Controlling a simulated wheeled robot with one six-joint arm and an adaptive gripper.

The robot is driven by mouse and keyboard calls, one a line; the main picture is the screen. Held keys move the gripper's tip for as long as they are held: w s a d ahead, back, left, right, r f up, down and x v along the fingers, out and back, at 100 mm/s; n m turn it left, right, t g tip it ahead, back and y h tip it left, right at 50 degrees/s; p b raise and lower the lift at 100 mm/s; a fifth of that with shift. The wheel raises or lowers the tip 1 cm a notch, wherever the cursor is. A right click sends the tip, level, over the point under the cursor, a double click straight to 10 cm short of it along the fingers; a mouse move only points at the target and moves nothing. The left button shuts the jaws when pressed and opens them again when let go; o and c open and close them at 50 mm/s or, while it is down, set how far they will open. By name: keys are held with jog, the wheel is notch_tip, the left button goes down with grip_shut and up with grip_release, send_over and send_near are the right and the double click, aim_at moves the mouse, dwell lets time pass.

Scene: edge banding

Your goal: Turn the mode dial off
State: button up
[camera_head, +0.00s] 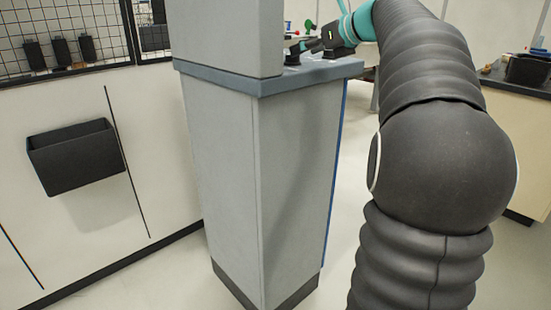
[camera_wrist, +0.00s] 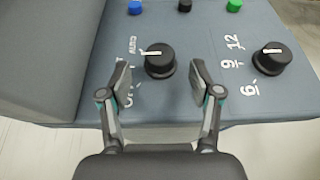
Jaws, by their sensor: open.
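The mode dial (camera_wrist: 160,62) is a round black knob on the grey panel (camera_wrist: 85,75) in the wrist view. Its white pointer line points left, near the label AUTO; another white label lower down is partly hidden by my left finger. My gripper (camera_wrist: 160,68) is open, with one finger on each side of the knob in the picture. I see a gap on both sides, and cannot tell how high the fingertips are above the panel. In the head view my gripper (camera_head: 318,45) is over the cabinet's top, with a black knob just below it.
A second black dial (camera_wrist: 270,58) with labels 6, 9 and 12 sits to the right. Blue (camera_wrist: 135,7), black (camera_wrist: 185,5) and green (camera_wrist: 234,5) buttons line the far side. The cabinet's tall grey housing (camera_head: 225,35) rises left of my gripper.

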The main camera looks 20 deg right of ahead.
jog(key=v, duration=1)
jog(key=s+a+f+n+g+h, duration=0.1)
jog(key=s+a+f+n+g, duration=0.1)
jog(key=s+a+f+n, duration=0.3)
jog(key=s+a+f+n+g+h, duration=0.1)
jog(key=s+a+f+n+g, duration=0.2)
jog(key=a+f+n, duration=0.9)
jog(key=shift+s+a+f+g, duration=0.3)
jog(key=shift+s+a+f, duration=1.15)
jog(key=shift+s, duration=0.25)
jog(key=shift+n, duration=0.3)
